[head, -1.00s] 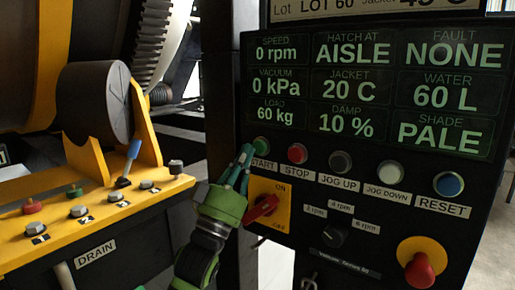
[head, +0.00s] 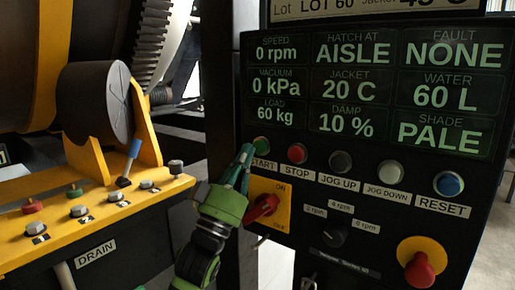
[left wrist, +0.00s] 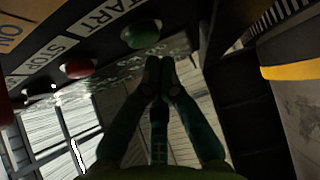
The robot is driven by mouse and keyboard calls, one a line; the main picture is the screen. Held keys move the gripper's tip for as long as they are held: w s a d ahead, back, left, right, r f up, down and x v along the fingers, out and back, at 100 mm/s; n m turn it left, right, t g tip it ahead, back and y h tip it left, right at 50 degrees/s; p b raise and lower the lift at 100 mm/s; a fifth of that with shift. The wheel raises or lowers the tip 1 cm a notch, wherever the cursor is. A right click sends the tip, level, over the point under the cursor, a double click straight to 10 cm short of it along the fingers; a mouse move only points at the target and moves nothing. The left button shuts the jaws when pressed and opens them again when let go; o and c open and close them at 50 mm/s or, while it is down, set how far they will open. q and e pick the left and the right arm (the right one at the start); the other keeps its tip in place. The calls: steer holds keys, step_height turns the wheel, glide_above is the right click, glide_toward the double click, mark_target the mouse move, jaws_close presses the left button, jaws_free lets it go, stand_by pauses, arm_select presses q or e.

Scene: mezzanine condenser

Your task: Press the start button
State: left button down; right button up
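The green start button (head: 261,145) sits at the left of the button row on the black control panel, above the START label (head: 262,164). It also shows in the left wrist view (left wrist: 142,34), ahead of the fingertips. My left gripper (head: 246,152) is just left of the button, pointing up at the panel. In the left wrist view its fingertips (left wrist: 159,64) are together with nothing between them. They look close to the button, slightly below and right of it there; I cannot tell whether they touch. My right gripper is not in view.
The red stop button (head: 297,153) is right of start, followed by jog up, jog down and reset. A red rotary switch (head: 263,207) on a yellow plate is close to my left gripper. A red emergency knob (head: 420,269) is lower right. The yellow drain bench (head: 100,215) stands left.

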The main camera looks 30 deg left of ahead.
arm_select(q)
steer(key=shift+w, duration=0.1)
stand_by(0.4)
steer(key=shift+w, duration=0.35)
steer(key=shift+w, duration=0.4)
stand_by(0.6)
steer(key=shift+s, duration=0.9)
steer(key=s, duration=0.5)
steer(key=shift+a+p, duration=0.2)
steer(key=shift+p, duration=0.1)
stand_by(0.8)
